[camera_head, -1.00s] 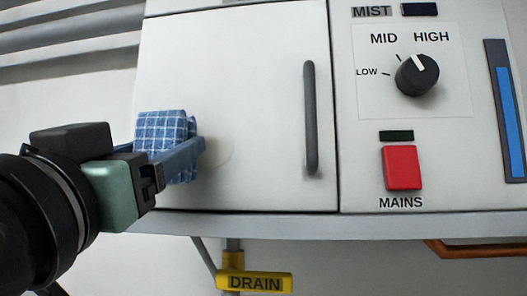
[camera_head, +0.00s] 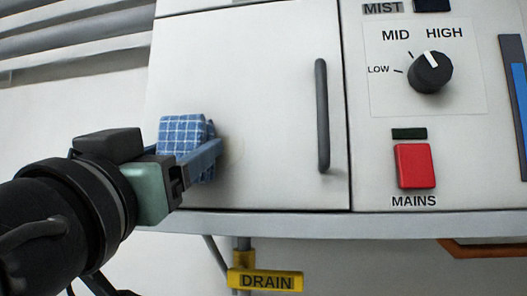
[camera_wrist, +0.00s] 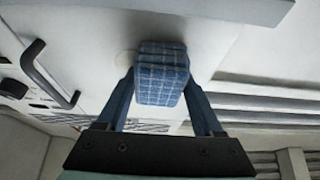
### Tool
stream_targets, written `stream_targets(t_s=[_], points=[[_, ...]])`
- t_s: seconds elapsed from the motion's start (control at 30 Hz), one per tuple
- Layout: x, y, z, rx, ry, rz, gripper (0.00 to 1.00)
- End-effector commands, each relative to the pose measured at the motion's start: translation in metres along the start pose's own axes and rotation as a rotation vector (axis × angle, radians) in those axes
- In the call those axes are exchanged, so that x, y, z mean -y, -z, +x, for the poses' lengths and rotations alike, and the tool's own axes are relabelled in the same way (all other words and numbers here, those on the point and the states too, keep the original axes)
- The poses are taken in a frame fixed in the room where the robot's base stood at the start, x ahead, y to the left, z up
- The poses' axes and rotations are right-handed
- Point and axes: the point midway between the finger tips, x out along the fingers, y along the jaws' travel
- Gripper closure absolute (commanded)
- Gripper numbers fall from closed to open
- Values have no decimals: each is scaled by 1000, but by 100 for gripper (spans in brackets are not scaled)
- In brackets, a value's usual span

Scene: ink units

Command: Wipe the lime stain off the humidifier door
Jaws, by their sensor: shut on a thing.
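The humidifier door (camera_head: 265,90) is a white panel with a dark vertical handle (camera_head: 322,115) at its right side. The lime stain (camera_head: 235,150) is a faint pale ring low on the door. It also shows in the wrist view as a pale patch (camera_wrist: 124,58), partly covered by the cloth. My gripper (camera_head: 208,155) is shut on a folded blue checked cloth (camera_head: 183,130) at the door's lower left, just left of the stain. In the wrist view the cloth (camera_wrist: 162,75) sits between both fingers. Whether it touches the door, I cannot tell.
Right of the door is a control panel with a black knob (camera_head: 430,72) and a red MAINS switch (camera_head: 415,166). A yellow DRAIN handle (camera_head: 265,281) hangs below the cabinet's bottom ledge. An orange-brown bar (camera_head: 490,248) is at lower right. The door's middle is clear.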

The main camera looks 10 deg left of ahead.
Motion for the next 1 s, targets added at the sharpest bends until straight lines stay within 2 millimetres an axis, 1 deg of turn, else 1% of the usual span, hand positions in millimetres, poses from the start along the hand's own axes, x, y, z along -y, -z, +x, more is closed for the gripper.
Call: stream_targets(t_s=[0.17, 0.27, 0.6, 0.83, 1.0], points=[[-1, 0, 1, -1, 0, 1, 76], [-6, -1, 1, 0, -1, 2, 76], [-33, 0, -1, -1, -2, 2, 76], [-41, 0, 0, -1, -1, 0, 76], [-54, 0, 0, -1, -2, 1, 76]])
